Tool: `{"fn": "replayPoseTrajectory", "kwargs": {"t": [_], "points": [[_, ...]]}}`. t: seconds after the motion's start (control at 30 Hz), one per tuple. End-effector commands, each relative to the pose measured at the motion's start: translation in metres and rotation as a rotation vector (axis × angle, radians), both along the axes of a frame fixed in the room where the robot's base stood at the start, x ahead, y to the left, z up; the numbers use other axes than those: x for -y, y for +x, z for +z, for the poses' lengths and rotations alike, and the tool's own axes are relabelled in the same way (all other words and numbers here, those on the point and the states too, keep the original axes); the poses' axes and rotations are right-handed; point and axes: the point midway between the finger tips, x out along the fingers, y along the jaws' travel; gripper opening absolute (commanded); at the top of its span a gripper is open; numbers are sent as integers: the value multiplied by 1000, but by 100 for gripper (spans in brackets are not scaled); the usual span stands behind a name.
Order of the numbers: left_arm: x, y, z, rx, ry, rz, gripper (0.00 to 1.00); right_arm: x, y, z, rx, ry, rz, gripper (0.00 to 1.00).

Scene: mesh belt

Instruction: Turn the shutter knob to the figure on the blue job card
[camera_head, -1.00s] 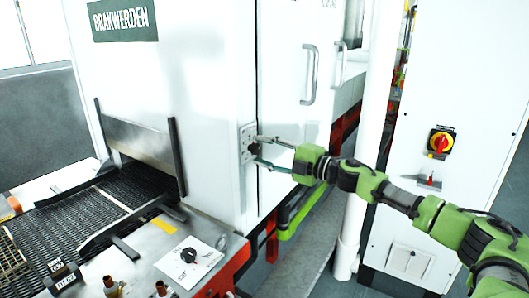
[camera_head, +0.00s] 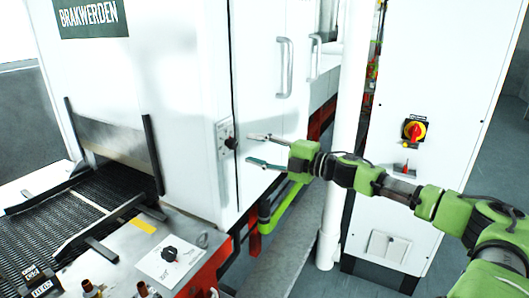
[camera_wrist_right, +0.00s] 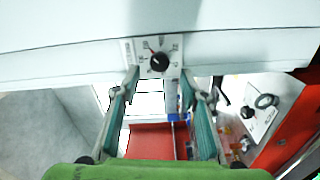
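The shutter knob (camera_head: 231,143) is a small black knob on a light dial plate (camera_head: 224,132) on the white machine's side. In the right wrist view the knob (camera_wrist_right: 159,62) sits on its plate, with figures around it too small to read surely; a thin red mark shows at its upper left. My right gripper (camera_head: 248,149) is open and empty, its fingertips a short way off the plate. In the wrist view its fingers (camera_wrist_right: 159,77) stand on either side, below the knob. I cannot make out a blue job card. My left gripper is out of view.
A second black knob (camera_head: 169,254) sits on a white plate on the front ledge. A mesh belt (camera_head: 60,215) runs into the machine. A grey cabinet with a red-yellow switch (camera_head: 414,131) and a white pipe (camera_head: 345,130) stand at the right.

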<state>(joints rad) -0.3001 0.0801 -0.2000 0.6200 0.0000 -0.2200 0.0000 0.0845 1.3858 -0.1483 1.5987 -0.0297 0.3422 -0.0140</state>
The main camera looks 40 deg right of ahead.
Motion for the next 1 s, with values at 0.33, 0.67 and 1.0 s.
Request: {"fn": "replayPoseTrajectory", "kwargs": {"t": [0.33,0.67,1.0], "points": [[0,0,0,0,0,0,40,6,-15,-3,-5,3,-1,40],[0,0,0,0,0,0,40,9,-22,-1,-1,1,0,40],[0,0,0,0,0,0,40,9,-23,0,0,1,1,40]]}}
